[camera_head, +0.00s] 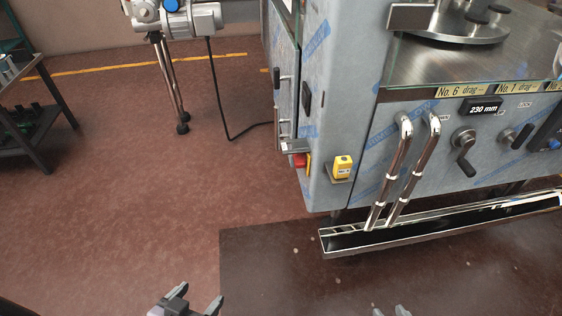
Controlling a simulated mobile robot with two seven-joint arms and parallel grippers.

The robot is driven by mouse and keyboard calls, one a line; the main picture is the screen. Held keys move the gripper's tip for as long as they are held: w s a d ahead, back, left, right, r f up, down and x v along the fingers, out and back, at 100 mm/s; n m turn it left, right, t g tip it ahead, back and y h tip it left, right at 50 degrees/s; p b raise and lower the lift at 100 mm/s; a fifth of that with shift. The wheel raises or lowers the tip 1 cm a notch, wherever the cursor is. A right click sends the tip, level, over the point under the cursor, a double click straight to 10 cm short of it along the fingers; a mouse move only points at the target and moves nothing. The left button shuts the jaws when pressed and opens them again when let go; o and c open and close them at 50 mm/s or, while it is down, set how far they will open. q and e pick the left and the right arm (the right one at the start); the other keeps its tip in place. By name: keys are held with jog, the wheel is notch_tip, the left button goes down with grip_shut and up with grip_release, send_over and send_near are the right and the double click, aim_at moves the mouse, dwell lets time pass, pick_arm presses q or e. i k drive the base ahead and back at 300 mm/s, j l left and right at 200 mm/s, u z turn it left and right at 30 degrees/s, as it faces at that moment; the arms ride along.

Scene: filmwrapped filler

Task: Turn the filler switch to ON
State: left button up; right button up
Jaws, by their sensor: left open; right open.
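The filler (345,70) is a large steel machine, partly covered in blue-printed protective film, at the right. A red rotary knob on a yellow plate (300,160) sits low on its left side, seen edge-on. Its ON or OFF position cannot be read. A small yellow box with a label (342,167) is on the front corner beside it. My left gripper (196,302) is open and empty at the bottom edge, well short of the filler. My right gripper (392,312) barely shows at the bottom edge, also away from the filler.
Two bent steel pipes (404,165) run down to a long metal trough (350,240) at the filler's front. A crank handle (465,152) and a 230 mm display (482,107) are on its front. A dark cart (35,110) stands left. The reddish floor (130,200) between is clear.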

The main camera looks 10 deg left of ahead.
aim_at(300, 160)
jog(key=j, duration=0.2)
jog(key=j+z, duration=0.15)
jog(key=z, duration=1.05)
jog(key=i+j+z, duration=0.1)
jog(key=j+z, duration=0.75)
jog(key=j, duration=0.3)
jog(key=k+j+z, duration=0.2)
jog(key=j, duration=0.3)
jog(key=j+z, duration=0.2)
jog(key=j, duration=0.35)
jog(key=k+j, duration=0.1)
jog(key=j, duration=0.25)
jog(key=k+j, duration=0.1)
jog(key=j, duration=0.3)
jog(key=k+j, duration=0.1)
jog(key=j, duration=0.25)
jog(key=k+j, duration=0.15)
jog(key=j, duration=0.25)
jog(key=z, duration=0.05)
